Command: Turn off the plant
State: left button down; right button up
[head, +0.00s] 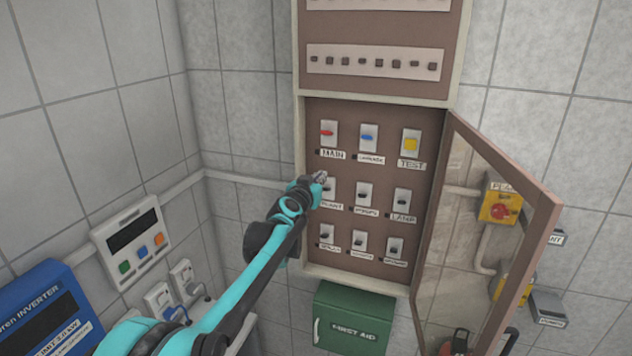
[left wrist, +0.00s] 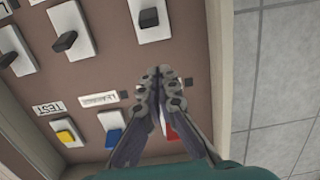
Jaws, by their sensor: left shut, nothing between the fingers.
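A brown wall cabinet (head: 300,130) stands open, with rows of switches inside. Its top row has a red switch over MAIN (head: 328,133), a blue one (head: 367,138) and a yellow one over TEST (head: 410,144). In the left wrist view the closed fingertips (left wrist: 160,74) lie between a black switch (left wrist: 149,18) and the red switch (left wrist: 173,148). Contact cannot be told.
The cabinet's glazed door (head: 540,215) hangs open to the right. A green first aid box (head: 352,312) is below. A blue inverter (head: 45,305) and a white panel with coloured buttons (head: 130,240) are at the left. A yellow box with a red knob (head: 497,200) is at the right.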

aim_at(328, 180)
pick_arm(q)
jog(key=x, duration=0.4)
jog(key=shift+p, duration=0.3)
jog(key=f, duration=0.2)
jog(key=shift+s+a+f, duration=0.15)
jog(key=shift+s+f, duration=0.2)
jog(key=shift+f, duration=0.05)
jog(key=shift+s+a+f+p, duration=0.1)
jog(key=shift+s+f+p, duration=0.25)
jog(key=shift+f, duration=0.1)
jog(key=shift+w, duration=0.1)
